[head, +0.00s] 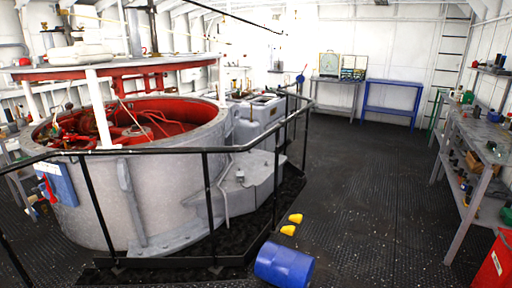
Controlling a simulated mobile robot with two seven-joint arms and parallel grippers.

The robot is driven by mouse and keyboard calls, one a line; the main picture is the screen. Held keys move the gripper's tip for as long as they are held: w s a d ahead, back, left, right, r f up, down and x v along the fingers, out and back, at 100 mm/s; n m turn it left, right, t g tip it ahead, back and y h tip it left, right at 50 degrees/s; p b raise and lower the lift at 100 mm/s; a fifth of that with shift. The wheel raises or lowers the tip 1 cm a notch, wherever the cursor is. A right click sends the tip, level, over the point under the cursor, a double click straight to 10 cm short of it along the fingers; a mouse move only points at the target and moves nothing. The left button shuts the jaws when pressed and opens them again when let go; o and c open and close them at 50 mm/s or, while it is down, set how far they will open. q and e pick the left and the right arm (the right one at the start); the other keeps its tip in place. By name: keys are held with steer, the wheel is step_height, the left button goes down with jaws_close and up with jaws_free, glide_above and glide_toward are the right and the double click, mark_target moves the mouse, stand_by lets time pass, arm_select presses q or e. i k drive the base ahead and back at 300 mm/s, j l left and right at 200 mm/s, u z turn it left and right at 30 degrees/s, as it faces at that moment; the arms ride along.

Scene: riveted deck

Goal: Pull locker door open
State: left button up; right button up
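I cannot make out a locker or a locker door with certainty in the head view. A red box-like object (495,264) with a small white mark is cut off by the lower right corner; I cannot tell what it is. Neither of my grippers shows in the head view.
A large round grey tank (95,205) with red insides stands at left behind a black railing (208,200). A blue drum (284,264) lies on the dark floor. Shelving (463,184) lines the right side; a blue table (391,99) stands far back. Floor (370,190) between is clear.

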mark_target(229, 75)
steer(key=i+l+z, duration=0.65)
steer(key=z, duration=0.15)
steer(key=i+l+z, duration=0.25)
steer(key=i, duration=0.4)
steer(key=i+z, duration=0.25)
steer(key=i, duration=0.35)
steer(key=i+u, duration=0.2)
steer(key=i, duration=0.5)
steer(key=i+l+u, duration=0.15)
steer(key=i, duration=0.5)
steer(key=i+u, duration=0.3)
steer(key=i, duration=0.35)
steer(key=i+l+u, duration=0.25)
steer(key=i, duration=1.15)
steer(key=i+j+z, duration=0.1)
steer(key=i, duration=0.6)
steer(key=i+l+u, duration=0.1)
steer(key=i+u, duration=0.15)
steer(key=i, duration=1.2)
steer(key=i+j+z, duration=0.15)
steer(key=i, duration=1.25)
steer(key=i+u, duration=0.3)
steer(key=i, duration=0.35)
steer(key=i+l+u, duration=0.25)
steer(key=i, duration=0.4)
steer(key=j, duration=0.1)
